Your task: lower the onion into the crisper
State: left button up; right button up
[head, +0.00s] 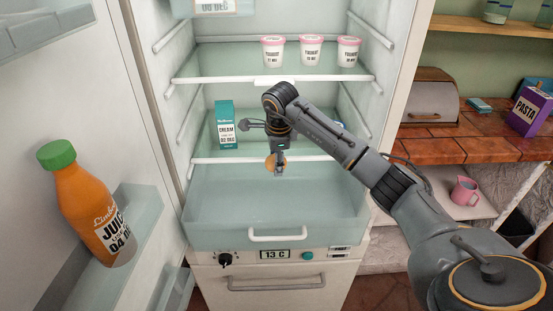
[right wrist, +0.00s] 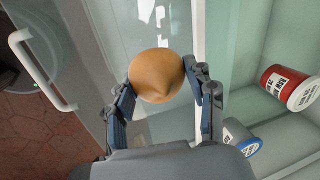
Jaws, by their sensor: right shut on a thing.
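The onion (head: 270,162) is a small tan-orange ball, partly hidden by my right gripper (head: 278,168) in the head view. The right wrist view shows the onion (right wrist: 155,72) between the two fingertips of my right gripper (right wrist: 158,84), which is shut on it. The crisper (head: 215,210) is a pale, see-through drawer at the bottom of the fridge, with a white handle (head: 277,235) at its front. The gripper holds the onion above the rear part of the crisper, near the shelf edge. My left gripper is not in view.
Above the crisper, a shelf holds a teal cream carton (head: 226,125). Several yogurt cups (head: 311,50) stand on a higher shelf. The open door at left holds a juice bottle (head: 88,200). A red container (right wrist: 288,88) shows in the right wrist view.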

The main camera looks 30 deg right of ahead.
dwell(0.4)
jog(key=b, duration=0.9)
send_over(276, 208)
jog(key=shift+s+a+f, duration=0.1)
jog(key=shift+s+f, duration=0.05)
jog(key=shift+f, duration=2.05)
jog(key=shift+s+a+f, duration=0.1)
jog(key=shift+s+f, duration=0.05)
jog(key=shift+f, duration=2.1)
jog(key=shift+s+f, duration=0.15)
jog(key=shift+f, duration=2.05)
jog(key=shift+f+b, duration=1.1)
jog(key=shift+f, duration=0.65)
jog(key=shift+f, duration=0.25)
jog(key=shift+f+b, duration=0.55)
jog(key=o, duration=1.3)
